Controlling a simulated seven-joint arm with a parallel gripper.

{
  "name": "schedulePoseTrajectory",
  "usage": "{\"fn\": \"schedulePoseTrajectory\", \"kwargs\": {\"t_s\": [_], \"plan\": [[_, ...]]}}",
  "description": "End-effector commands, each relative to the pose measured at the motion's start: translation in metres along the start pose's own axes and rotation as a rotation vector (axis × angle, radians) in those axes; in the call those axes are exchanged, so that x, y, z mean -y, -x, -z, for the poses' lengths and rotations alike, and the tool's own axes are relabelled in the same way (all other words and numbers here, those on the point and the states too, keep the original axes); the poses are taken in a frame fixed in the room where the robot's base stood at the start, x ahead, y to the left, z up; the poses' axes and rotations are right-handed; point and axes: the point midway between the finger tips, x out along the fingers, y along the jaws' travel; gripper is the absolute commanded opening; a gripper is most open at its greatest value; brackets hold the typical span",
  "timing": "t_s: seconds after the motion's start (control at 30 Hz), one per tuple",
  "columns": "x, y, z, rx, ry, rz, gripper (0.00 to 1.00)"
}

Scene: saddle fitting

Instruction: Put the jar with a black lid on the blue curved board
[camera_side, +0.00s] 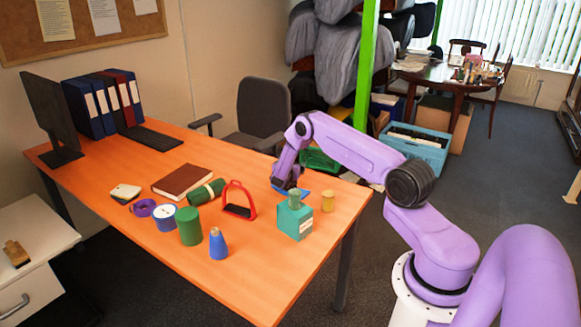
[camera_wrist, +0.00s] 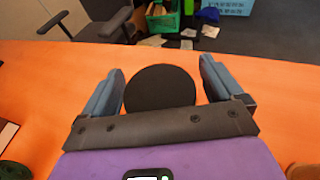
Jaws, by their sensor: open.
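My gripper (camera_side: 287,187) is low over the far right part of the orange table, with its two fingers open. In the wrist view my gripper (camera_wrist: 161,72) has a round black disc, seemingly the jar's black lid (camera_wrist: 160,88), between its spread fingers. Gaps show on both sides of the disc, and the jar's body is hidden below it. In the side view I cannot make out the jar behind my gripper. A blue patch (camera_side: 304,194) lies at the table beside the fingers; it may be the blue curved board, mostly hidden, but I cannot tell its shape.
A teal box (camera_side: 295,223) with a green piece on top stands in front of my gripper. A yellow jar (camera_side: 327,202) is to its right, a red stirrup (camera_side: 238,206) to its left. A green roll, brown book (camera_side: 182,181) and several containers stand farther left.

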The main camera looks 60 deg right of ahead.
Motion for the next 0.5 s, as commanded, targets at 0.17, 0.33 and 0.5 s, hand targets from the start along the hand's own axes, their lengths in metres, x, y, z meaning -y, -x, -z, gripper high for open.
{"fn": "schedulePoseTrajectory", "kwargs": {"t_s": [0.17, 0.33, 0.5], "plan": [[-0.001, 0.009, -0.002, -0.002, 0.002, -0.001, 0.94], [-0.001, 0.031, -0.002, -0.001, 0.002, -0.003, 0.94], [-0.001, 0.055, -0.002, -0.001, 0.001, -0.003, 0.94]]}}
